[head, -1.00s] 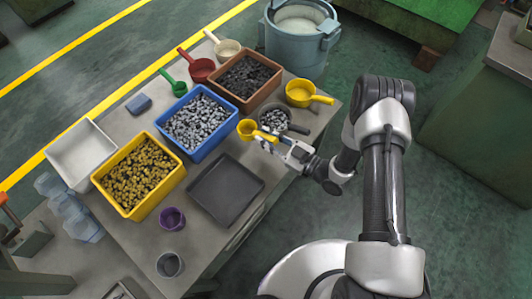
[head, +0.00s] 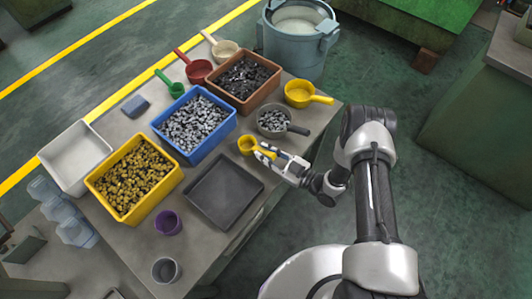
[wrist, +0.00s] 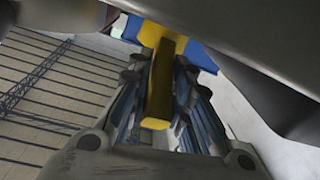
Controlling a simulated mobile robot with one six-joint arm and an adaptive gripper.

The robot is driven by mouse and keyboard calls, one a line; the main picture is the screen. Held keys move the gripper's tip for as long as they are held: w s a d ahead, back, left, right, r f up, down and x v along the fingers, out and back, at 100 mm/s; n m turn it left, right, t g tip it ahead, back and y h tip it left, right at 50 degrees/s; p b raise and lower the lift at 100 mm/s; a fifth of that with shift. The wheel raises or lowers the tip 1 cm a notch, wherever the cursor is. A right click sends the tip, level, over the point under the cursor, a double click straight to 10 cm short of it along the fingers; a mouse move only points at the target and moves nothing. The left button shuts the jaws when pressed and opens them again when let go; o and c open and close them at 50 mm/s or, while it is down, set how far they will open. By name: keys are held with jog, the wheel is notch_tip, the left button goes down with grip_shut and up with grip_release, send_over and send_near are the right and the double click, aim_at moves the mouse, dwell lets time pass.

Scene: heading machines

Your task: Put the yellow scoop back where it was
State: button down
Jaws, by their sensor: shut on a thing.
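A small yellow scoop (head: 246,146) is at the right of the blue bin, behind the dark tray's right corner. My gripper (head: 266,153) is shut on its handle from the right. In the wrist view, the yellow handle (wrist: 158,85) lies between my fingers. I cannot tell whether the scoop touches the table or hangs just above it. A second, larger yellow scoop (head: 299,93) lies at the table's right corner, apart from my gripper.
A grey scoop (head: 271,121) with metal pieces lies just behind my gripper. The blue bin (head: 207,153), brown bin (head: 245,108) and yellow bin (head: 150,208) hold parts. An empty dark tray (head: 224,190) lies in front. Red, green and cream scoops stand behind.

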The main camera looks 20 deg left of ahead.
jog(key=c, duration=1.9)
grip_release()
jog(key=shift+f, duration=0.2)
jog(key=o, duration=0.4)
jog(key=shift+r, duration=0.1)
jog(key=shift+o, duration=0.2)
jog(key=shift+r, duration=0.15)
jog(key=p+v, duration=0.1)
jog(key=v, duration=1.1)
jog(key=shift+p, duration=0.3)
